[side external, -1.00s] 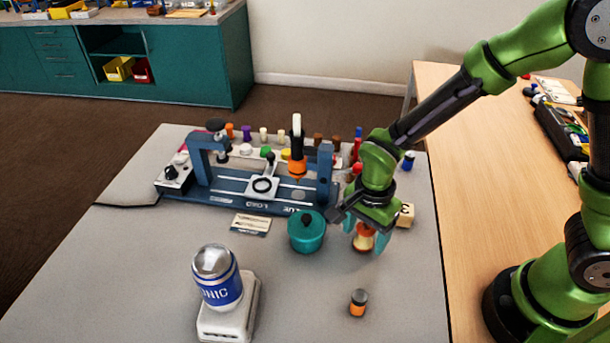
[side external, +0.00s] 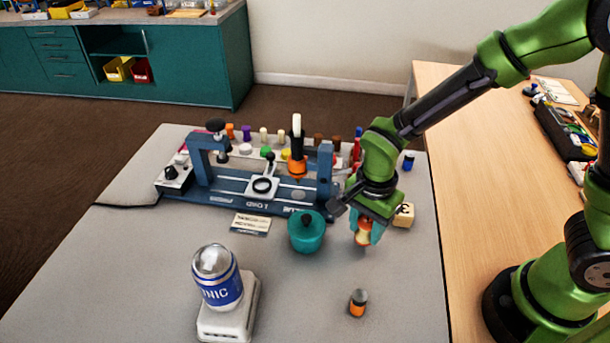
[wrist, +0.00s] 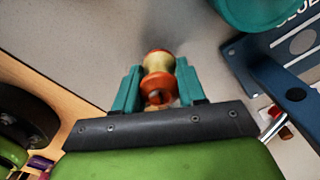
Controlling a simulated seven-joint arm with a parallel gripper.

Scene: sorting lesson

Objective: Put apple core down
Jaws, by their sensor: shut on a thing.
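The apple core (side external: 363,232) has red-orange ends and a pale yellow waist. My gripper (side external: 368,230) is shut on it, with teal fingers on either side. In the wrist view the apple core (wrist: 158,72) sits between the two fingers of my gripper (wrist: 158,85). It is close over the grey table (side external: 290,285), right of the teal lidded pot (side external: 307,238). I cannot tell whether its lower end touches the table.
A small orange-and-dark cylinder (side external: 358,302) stands in front. A wooden numbered block (side external: 403,215) is just right of my gripper. A blue fixture (side external: 260,195) with several coloured pegs stands behind. A blue-and-silver canister (side external: 217,280) is front left. Bare table lies between the pot and the small cylinder.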

